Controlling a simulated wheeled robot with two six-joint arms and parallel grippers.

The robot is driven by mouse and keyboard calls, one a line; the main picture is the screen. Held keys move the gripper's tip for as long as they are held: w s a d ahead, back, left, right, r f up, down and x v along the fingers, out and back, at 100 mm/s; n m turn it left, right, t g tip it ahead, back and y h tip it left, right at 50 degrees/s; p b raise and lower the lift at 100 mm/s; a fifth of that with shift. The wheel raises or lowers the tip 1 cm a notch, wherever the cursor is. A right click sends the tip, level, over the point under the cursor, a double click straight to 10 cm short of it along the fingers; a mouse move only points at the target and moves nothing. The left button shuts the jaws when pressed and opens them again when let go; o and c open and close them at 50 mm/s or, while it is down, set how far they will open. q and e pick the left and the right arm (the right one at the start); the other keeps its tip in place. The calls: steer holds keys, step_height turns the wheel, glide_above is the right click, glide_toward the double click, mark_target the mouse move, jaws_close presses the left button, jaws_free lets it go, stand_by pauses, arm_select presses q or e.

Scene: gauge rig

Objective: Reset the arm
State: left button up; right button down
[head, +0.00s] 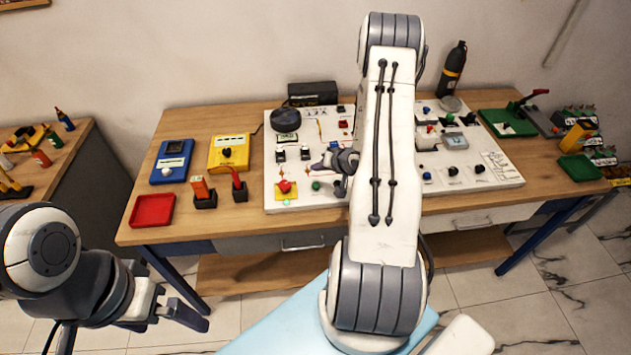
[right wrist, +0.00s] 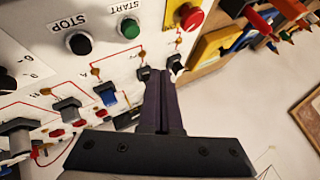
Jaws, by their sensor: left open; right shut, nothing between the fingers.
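My right arm reaches across the middle of the white control panel (head: 330,120) on the table. Its gripper (head: 326,165) is low over the panel's left half. In the right wrist view the right gripper (right wrist: 158,78) has its dark fingers together with nothing between them. The tips are close to two small black switches, the left one (right wrist: 143,73) and the right one (right wrist: 176,65); I cannot tell whether they touch. My left gripper (head: 183,308) is open and empty, in front of the table at the lower left.
The right wrist view shows a black STOP button (right wrist: 78,43), a green START button (right wrist: 129,28) and a red button (right wrist: 190,18). A red tray (head: 152,210), blue meter (head: 172,161) and yellow meter (head: 229,152) lie left of the panel. A black bottle (head: 453,70) stands behind.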

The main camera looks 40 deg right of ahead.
stand_by(0.8)
steer(key=a+r+n+g+h+b, duration=0.1)
steer(key=a+r+n+g+b, duration=0.25)
steer(key=a, duration=0.75)
steer(key=a+r+n+b, duration=0.2)
steer(key=a+r+n, duration=0.3)
steer(key=a, duration=0.6)
steer(key=s+a+r+n+g+b, duration=0.1)
steer(key=s+a+r+n+g, duration=0.1)
steer(key=s+a, duration=0.3)
steer(key=s+a+r+n+g+y+b, duration=0.1)
steer(key=s+a, duration=0.4)
steer(key=s, duration=0.7)
steer(key=s+a+r+n+g+b, duration=0.1)
steer(key=s+a+n, duration=0.3)
steer(key=s, duration=0.5)
steer(key=shift+s+a+r+g, duration=0.3)
steer(key=shift+a+r+g, duration=0.55)
steer(key=shift+a, duration=0.15)
